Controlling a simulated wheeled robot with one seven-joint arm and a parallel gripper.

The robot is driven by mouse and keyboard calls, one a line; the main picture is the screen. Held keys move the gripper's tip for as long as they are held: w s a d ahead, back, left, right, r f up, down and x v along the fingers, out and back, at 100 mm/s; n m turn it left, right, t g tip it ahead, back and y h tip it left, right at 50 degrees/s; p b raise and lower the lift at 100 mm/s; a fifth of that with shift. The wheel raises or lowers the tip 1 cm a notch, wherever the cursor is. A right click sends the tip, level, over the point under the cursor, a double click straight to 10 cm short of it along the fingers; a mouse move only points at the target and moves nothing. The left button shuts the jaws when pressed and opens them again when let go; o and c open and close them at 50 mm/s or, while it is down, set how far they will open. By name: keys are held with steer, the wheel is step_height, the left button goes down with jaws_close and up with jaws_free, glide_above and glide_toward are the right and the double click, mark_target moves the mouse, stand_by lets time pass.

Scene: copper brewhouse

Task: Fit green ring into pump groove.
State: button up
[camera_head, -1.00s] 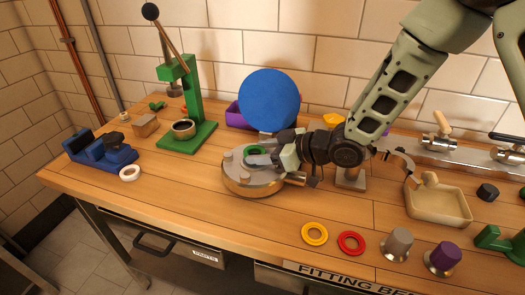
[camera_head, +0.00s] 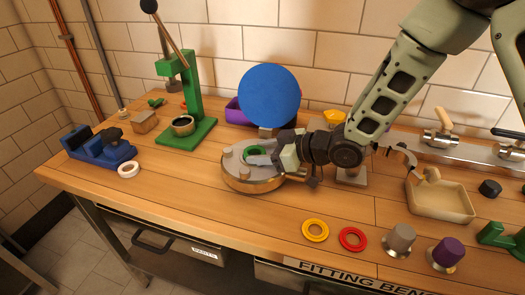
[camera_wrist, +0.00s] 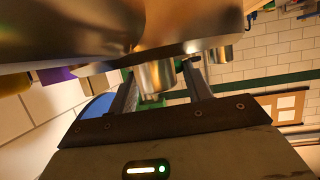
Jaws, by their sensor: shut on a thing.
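The green ring (camera_head: 253,150) shows at the grey upper face of the round brass-edged pump (camera_head: 238,174). My gripper (camera_head: 262,158) reaches in from the right, low over that face, and its jaws are shut on the green ring. The fingers hide part of the ring, so I cannot tell whether it is seated in the groove or just above it. In the wrist view, the two dark fingers (camera_wrist: 163,92) point toward a shiny metal body with a short cylinder (camera_wrist: 154,77); the ring is not clear there.
A blue disc (camera_head: 269,97) stands behind the pump. A green press (camera_head: 191,105) and a blue vise (camera_head: 98,148) are at left. Yellow (camera_head: 315,230) and red (camera_head: 352,239) rings lie in front, and a beige tray (camera_head: 440,210) is right.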

stand_by(0.3)
steer(key=shift+r+p, duration=0.5)
steer(key=shift+f+b, duration=0.4)
steer(key=shift+f, duration=0.1)
stand_by(1.2)
steer(key=shift+r+p, duration=0.35)
steer(key=shift+r, duration=0.1)
steer(key=shift+f+b, duration=0.5)
steer(key=shift+f, duration=0.1)
stand_by(0.9)
steer(key=shift+r+p, duration=0.55)
